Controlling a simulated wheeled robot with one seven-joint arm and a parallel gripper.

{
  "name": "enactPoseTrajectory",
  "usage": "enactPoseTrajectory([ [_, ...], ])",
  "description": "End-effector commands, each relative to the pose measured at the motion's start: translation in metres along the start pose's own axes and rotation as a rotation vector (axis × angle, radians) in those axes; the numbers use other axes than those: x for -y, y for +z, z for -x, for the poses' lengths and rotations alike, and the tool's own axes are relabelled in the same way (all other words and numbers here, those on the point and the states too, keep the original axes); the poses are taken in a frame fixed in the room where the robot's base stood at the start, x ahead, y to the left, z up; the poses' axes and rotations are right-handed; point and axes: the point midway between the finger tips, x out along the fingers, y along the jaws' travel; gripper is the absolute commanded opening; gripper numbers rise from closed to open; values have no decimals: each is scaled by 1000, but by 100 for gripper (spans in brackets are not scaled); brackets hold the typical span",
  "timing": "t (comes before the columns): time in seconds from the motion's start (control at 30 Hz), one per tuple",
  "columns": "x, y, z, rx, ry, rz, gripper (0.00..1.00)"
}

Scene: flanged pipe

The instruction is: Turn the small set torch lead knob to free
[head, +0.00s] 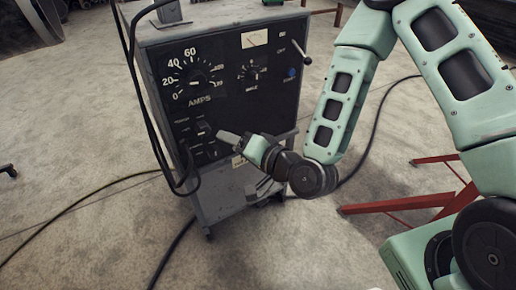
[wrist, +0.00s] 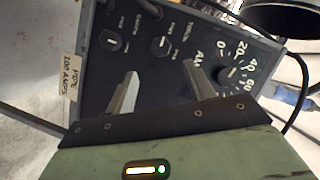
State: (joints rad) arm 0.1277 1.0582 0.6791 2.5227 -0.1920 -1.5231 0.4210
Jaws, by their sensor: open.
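The small set (head: 250,110) is a grey cabinet with a black front panel. In the wrist view the torch lead knob (wrist: 160,45) is a small round black knob with a white mark, beside lettering that seems to read "TORCH". A similar knob (wrist: 112,43) sits to its left. My gripper (wrist: 162,72) is open and empty, its two grey fingers pointing at the panel on either side of the torch knob's column in the picture. I see no contact with the knob. In the head view my gripper (head: 226,136) is at the panel's lower part; the knobs there are partly hidden.
A large AMPS dial (head: 195,83) and a smaller dial (head: 252,72) sit higher on the panel. A lever (head: 300,50) sticks out at its upper right. Black cables (head: 160,150) hang down the left side. Red stand legs (head: 410,205) are on the right.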

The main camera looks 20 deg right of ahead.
Motion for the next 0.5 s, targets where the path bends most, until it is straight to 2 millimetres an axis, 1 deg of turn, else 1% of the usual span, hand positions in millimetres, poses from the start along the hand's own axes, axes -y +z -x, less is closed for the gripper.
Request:
enactPoseTrajectory([
  [0.03, 6, -3, 13, 5, 7, -4, 53],
  [0.1, 7, -3, 24, 5, 6, -5, 53],
  [0.27, 7, -4, 32, 3, 4, -4, 53],
  [0.5, 7, -2, 51, 4, 4, -3, 53],
])
